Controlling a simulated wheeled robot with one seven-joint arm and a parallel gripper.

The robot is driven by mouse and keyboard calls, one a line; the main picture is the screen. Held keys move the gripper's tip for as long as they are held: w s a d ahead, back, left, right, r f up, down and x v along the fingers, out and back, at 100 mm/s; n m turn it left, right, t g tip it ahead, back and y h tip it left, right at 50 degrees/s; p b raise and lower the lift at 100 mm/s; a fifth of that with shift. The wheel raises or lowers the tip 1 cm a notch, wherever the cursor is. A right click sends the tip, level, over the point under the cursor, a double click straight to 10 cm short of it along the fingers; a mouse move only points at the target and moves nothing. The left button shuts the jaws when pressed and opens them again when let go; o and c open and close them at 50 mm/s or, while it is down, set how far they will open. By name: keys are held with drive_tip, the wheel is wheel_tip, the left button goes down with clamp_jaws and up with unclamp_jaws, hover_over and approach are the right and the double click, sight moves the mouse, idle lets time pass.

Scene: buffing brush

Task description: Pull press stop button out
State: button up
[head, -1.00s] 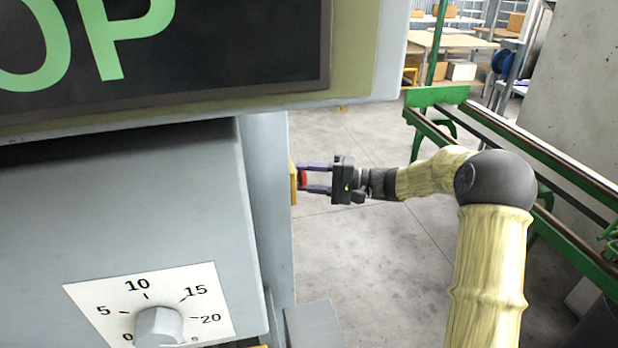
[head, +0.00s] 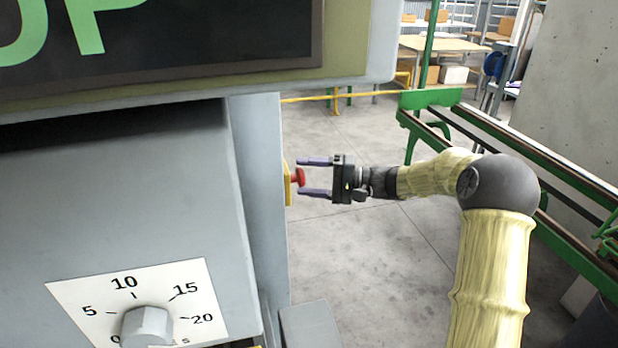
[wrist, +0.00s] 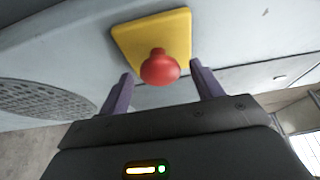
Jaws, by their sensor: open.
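The red stop button (head: 299,177) stands out on its stem from a yellow plate (head: 288,184) on the machine's right side face. In the wrist view the red button (wrist: 160,68) shows in front of the yellow plate (wrist: 168,36). My gripper (head: 316,178) is open, with one purple finger above the button and one below it in the head view. In the wrist view the fingers (wrist: 163,88) lie to the left and right of the button, with gaps on both sides. No finger visibly touches it.
The grey machine (head: 120,190) fills the left, with a dark display (head: 200,40) and a dial (head: 147,325) on its front. A green-framed rail (head: 500,140) runs along the right behind my arm. The floor between them is clear.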

drive_tip(key=shift+d, duration=0.1)
drive_tip(key=s+d+b, duration=0.2)
drive_tip(key=d+b, duration=0.1)
drive_tip(key=d, duration=1.4)
